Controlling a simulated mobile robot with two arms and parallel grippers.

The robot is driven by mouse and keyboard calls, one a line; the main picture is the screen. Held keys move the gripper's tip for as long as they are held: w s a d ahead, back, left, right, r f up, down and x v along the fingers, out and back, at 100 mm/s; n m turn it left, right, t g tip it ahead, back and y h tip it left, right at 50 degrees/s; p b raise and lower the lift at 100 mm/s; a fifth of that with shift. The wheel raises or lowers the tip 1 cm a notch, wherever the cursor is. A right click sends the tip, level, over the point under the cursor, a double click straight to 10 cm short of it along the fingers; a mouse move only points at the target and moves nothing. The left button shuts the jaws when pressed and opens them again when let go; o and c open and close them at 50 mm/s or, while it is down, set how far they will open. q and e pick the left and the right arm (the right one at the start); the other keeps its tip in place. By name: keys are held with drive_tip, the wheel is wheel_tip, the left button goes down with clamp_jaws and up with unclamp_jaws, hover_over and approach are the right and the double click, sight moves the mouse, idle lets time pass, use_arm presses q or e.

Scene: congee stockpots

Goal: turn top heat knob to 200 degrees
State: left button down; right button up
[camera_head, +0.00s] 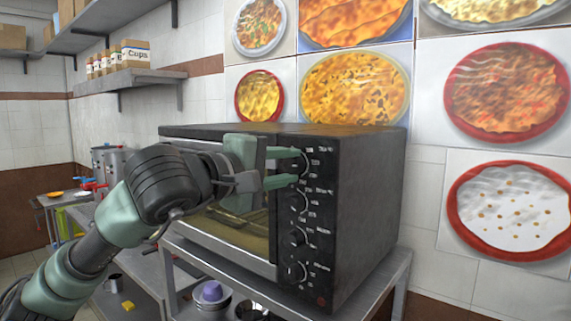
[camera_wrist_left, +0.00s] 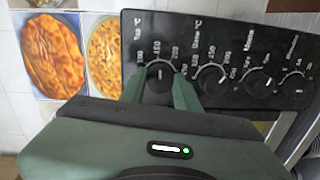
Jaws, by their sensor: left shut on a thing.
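The black toaster oven (camera_head: 365,200) stands on a metal table, its control panel (camera_head: 318,225) facing me with a column of knobs. My left gripper (camera_head: 299,167) reaches the top heat knob (camera_head: 305,163) from the left, one green finger above and one below it. In the left wrist view the two fingers (camera_wrist_left: 158,80) are shut on the top heat knob (camera_wrist_left: 160,72), one on each side. White numbers are printed around it; its exact pointer setting is too small to read. The second knob (camera_wrist_left: 211,80) is just right of the fingers there. My right gripper is not in view.
The lower knobs (camera_head: 298,236) sit close below the held one. The oven's glass door (camera_head: 235,232) lies behind and beneath my left wrist. A metal table (camera_head: 398,265) carries the oven, with bowls (camera_head: 211,301) below. A wall shelf (camera_head: 130,80) holds boxes at upper left.

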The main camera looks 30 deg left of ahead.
use_arm(q)
drive_tip(key=m, duration=0.4)
drive_tip(key=shift+f, duration=0.1)
drive_tip(key=shift+m+y+p, duration=0.3)
drive_tip(key=shift+m+p, duration=0.1)
drive_tip(key=shift+m, duration=0.9)
drive_tip(key=shift+f, duration=0.1)
drive_tip(key=shift+d, duration=0.1)
drive_tip(key=c, duration=1)
unclamp_jaws()
drive_tip(key=shift+c, duration=0.2)
drive_tip(key=s+b, duration=0.2)
drive_tip(key=s, duration=0.5)
drive_tip(key=shift+s+a+r+b, duration=0.25)
drive_tip(key=shift+s+b, duration=0.15)
